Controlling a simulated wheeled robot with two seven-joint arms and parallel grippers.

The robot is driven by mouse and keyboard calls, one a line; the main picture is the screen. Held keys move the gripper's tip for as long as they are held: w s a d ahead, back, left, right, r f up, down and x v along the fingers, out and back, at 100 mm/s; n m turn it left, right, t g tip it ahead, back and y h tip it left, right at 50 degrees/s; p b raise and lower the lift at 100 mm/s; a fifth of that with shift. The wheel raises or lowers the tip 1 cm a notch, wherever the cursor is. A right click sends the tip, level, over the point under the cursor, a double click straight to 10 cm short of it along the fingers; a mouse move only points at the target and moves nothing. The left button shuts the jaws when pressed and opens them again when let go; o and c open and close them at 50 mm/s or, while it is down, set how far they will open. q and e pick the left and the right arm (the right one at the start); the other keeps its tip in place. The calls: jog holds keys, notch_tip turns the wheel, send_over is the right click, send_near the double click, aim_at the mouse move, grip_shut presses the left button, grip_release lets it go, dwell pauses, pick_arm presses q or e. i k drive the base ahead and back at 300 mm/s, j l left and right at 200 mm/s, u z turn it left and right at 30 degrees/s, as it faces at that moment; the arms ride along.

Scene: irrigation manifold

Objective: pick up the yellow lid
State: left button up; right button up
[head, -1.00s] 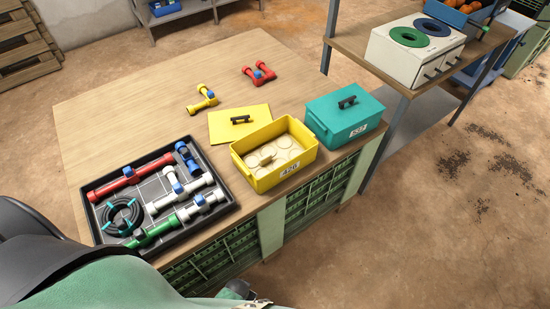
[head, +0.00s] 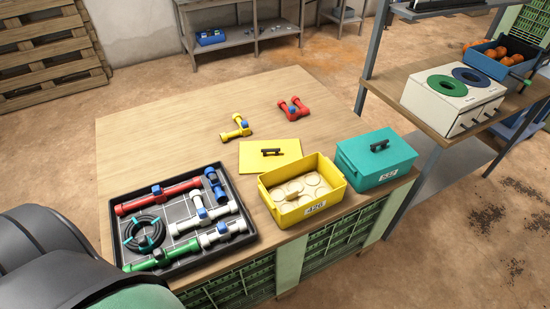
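The yellow lid (head: 285,155) lies flat on the wooden table, behind the yellow box, with its black handle facing up. The yellow box (head: 284,212), labelled 426, is open and holds several pale round pieces. A teal box (head: 384,171) with its lid on stands to the right of the yellow box. Neither of my grippers shows in the head view. Only dark and green parts of my own body show at the lower left.
A black tray (head: 250,238) of pipes and valves lies left of the yellow box. A yellow pipe piece (head: 236,127) and a red pipe piece (head: 293,109) lie behind the lid. A shelf with a white two-ring device (head: 440,102) stands at right. The table's back left is clear.

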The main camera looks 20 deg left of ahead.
aim_at(261, 156)
jog(key=i+l, duration=0.3)
jog(key=i+l+u, duration=0.3)
jog(key=l+u, duration=0.25)
jog(key=l, duration=0.2)
jog(key=i+l+u, duration=0.1)
jog(key=l+u, duration=0.3)
jog(key=u, duration=0.25)
